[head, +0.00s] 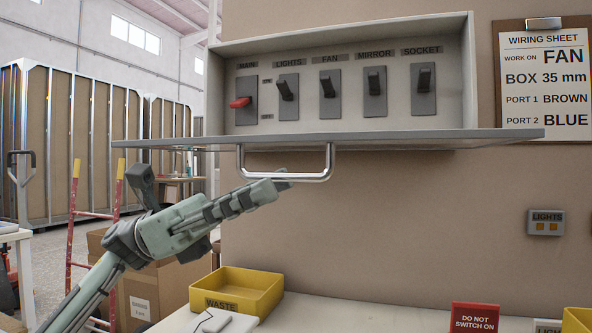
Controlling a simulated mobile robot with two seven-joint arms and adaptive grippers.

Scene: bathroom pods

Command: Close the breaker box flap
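The breaker box (345,50) is on the wall with its flap (400,138) open. The flap sticks out nearly level from the box's lower edge. A metal loop handle (328,160) hangs at the flap's front edge, left of its middle. My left gripper (280,178) reaches up from the lower left, and its tip overlaps the handle's lower bar. I cannot tell whether it touches or grips the bar, or how far the fingers are apart. My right gripper is not in view.
Inside the box are a red MAIN switch (240,102) and several dark switches. Below stand a yellow WASTE bin (262,290) and a red DO NOT SWITCH ON sign (474,318) on a white counter (345,312). A wiring sheet (544,85) hangs at right.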

